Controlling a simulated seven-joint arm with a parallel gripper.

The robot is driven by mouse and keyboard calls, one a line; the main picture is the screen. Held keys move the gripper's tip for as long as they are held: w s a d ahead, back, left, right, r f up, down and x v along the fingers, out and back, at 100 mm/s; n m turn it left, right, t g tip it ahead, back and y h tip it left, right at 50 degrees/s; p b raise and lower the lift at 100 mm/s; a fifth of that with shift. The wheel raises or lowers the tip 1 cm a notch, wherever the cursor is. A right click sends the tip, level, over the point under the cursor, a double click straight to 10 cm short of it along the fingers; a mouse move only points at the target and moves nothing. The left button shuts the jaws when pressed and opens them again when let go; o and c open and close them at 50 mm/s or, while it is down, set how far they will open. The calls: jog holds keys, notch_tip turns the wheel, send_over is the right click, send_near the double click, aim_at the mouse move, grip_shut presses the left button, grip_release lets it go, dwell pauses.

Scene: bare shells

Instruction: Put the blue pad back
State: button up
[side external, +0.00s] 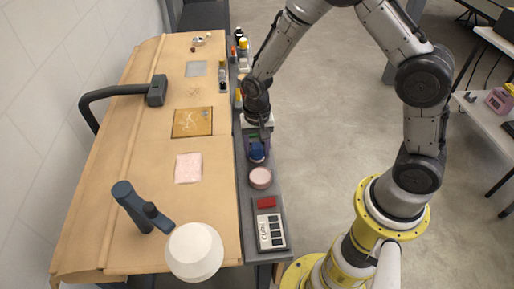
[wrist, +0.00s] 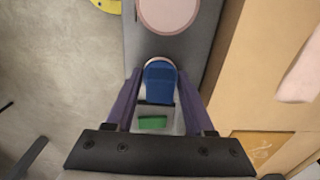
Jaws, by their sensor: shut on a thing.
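The blue pad (wrist: 160,84) sits between the two purple fingers of my gripper (wrist: 160,92) in the wrist view. My gripper is shut on it. In the side view the blue pad (side external: 257,153) shows just below my gripper (side external: 257,145), over the grey strip along the table's right edge. A pale rounded edge shows at the pad's far end. I cannot tell whether the pad touches the strip.
A green block (wrist: 152,122) lies on a pale surface behind the pad. A round pink container (side external: 260,177) stands nearby on the grey strip (side external: 245,205). A white lamp (side external: 194,250) stands at the table's front.

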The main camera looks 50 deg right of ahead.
aim_at(258, 146)
jog(key=o, duration=1.2)
notch_tip(258, 146, up, 13)
jog(key=s+d+r+n+t, duration=0.1)
jog(key=s+r+n, duration=0.3)
jog(key=s, duration=0.6)
jog(key=s+d+r+n+t, duration=0.2)
jog(key=s+r+n+t, duration=0.2)
jog(key=s+r, duration=0.4)
jog(key=s+n, duration=0.1)
jog(key=s, duration=0.1)
jog(key=shift+s+d+t, duration=0.2)
jog(key=shift+s+t, duration=0.1)
jog(key=shift+r, duration=0.1)
